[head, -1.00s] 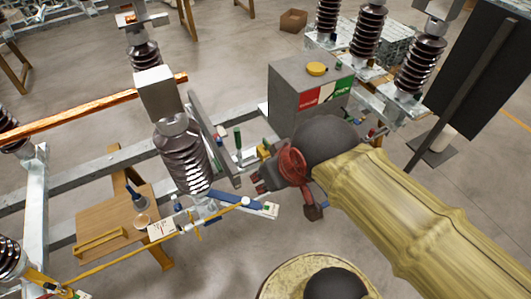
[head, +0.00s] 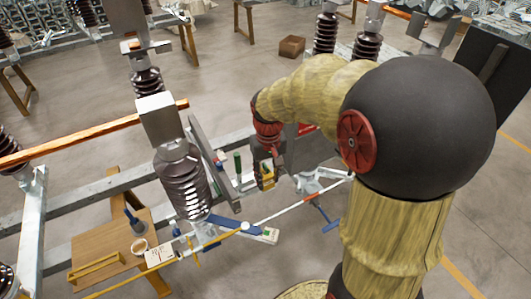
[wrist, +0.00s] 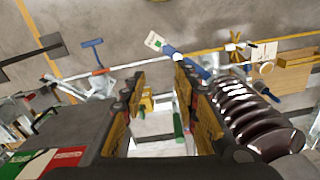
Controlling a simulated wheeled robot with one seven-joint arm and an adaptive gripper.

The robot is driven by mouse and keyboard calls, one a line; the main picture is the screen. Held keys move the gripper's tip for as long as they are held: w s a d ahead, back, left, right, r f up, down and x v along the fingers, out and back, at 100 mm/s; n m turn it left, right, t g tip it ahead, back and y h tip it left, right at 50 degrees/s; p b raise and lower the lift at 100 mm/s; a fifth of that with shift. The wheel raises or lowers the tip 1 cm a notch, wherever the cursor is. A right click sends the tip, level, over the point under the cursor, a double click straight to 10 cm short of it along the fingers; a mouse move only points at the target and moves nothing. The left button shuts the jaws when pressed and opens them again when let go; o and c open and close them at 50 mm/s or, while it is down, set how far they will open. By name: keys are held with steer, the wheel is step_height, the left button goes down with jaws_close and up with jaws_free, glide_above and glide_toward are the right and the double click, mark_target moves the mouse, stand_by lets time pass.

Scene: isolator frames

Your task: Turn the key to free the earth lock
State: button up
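My gripper (head: 266,180) points down beside the support frame, left of the grey drive box. In the wrist view my gripper (wrist: 160,82) is open, its two fingers apart with a gap between them. A small yellow part (wrist: 147,101) shows between the fingers, close to the left one; I cannot tell whether it touches or whether it is the key. A green handle (head: 237,164) stands on the frame left of my gripper; a green part (wrist: 178,127) shows by the right finger in the wrist view. No key or earth lock is clearly made out.
A ribbed brown insulator (head: 182,185) stands close left of my gripper. The grey box with red and green labels (wrist: 52,160) is close on the other side. A red-white-yellow rod (head: 290,212) and blue levers (head: 325,217) lie below. A wooden table (head: 105,245) stands at lower left.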

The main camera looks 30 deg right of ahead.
steer(key=w+d+f+g, duration=0.1)
steer(key=w+d+f, duration=0.4)
steer(key=w+f, duration=0.3)
steer(key=w+d+f, duration=0.4)
steer(key=w+f, duration=0.3)
steer(key=f, duration=0.2)
steer(key=r+n+t, duration=0.1)
steer(key=r, duration=0.1)
glide_above(266, 165)
steer(key=shift+w, duration=0.15)
steer(key=shift+a+f+n, duration=0.1)
steer(key=shift+f+n, duration=0.05)
steer(key=shift+n, duration=0.25)
step_height(266, 165, down, 10)
steer(key=b, duration=0.5)
steer(key=shift+f, duration=0.2)
steer(key=shift+c, duration=1.2)
jaws_close()
